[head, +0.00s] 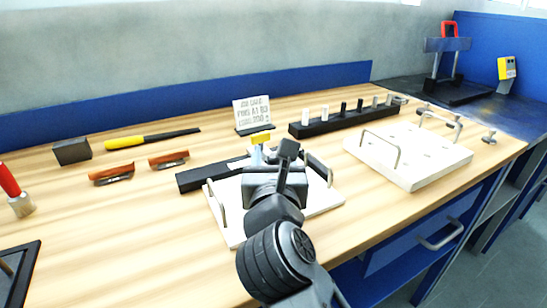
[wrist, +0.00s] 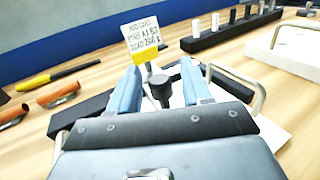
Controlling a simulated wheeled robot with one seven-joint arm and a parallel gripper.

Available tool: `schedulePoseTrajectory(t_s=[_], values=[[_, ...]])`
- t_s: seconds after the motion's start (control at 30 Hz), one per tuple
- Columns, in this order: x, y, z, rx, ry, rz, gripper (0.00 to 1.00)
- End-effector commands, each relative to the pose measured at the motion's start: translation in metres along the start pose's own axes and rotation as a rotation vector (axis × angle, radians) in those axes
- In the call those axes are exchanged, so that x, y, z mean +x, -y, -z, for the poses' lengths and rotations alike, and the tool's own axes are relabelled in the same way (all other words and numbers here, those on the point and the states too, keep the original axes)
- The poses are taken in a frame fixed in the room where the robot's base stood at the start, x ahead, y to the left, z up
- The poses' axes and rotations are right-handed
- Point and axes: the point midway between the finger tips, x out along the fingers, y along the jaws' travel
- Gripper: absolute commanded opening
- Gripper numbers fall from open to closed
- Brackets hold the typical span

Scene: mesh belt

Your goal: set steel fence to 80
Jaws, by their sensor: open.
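A long dark bar (head: 205,176), which looks like the steel fence, lies across the far side of a white plate (head: 231,232) with wire handles. In the wrist view the bar (wrist: 92,108) shows on both sides of my gripper. My gripper (head: 263,157) is over the plate, and its own body hides the bar's middle. In the wrist view my gripper (wrist: 160,85) has its blue fingers apart. No scale marks are readable.
A black rack (head: 340,120) of pegs and a second white plate (head: 405,158) with handles are at right. A yellow-handled file (head: 130,143), orange-brown tools (head: 115,172) and a dark block (head: 72,151) lie at left.

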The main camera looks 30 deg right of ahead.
Motion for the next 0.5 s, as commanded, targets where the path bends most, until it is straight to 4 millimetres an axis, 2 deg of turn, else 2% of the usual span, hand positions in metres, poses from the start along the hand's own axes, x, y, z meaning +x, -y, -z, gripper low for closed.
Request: schedulePoseTrajectory(t_s=[0.13, 0.5], values=[[-0.0001, 0.0001, 0.0, 0.0, 0.0, 0.0, 0.49], [-0.0004, 0.0001, 0.0001, 0.0, 0.0, 0.0, 0.13]])
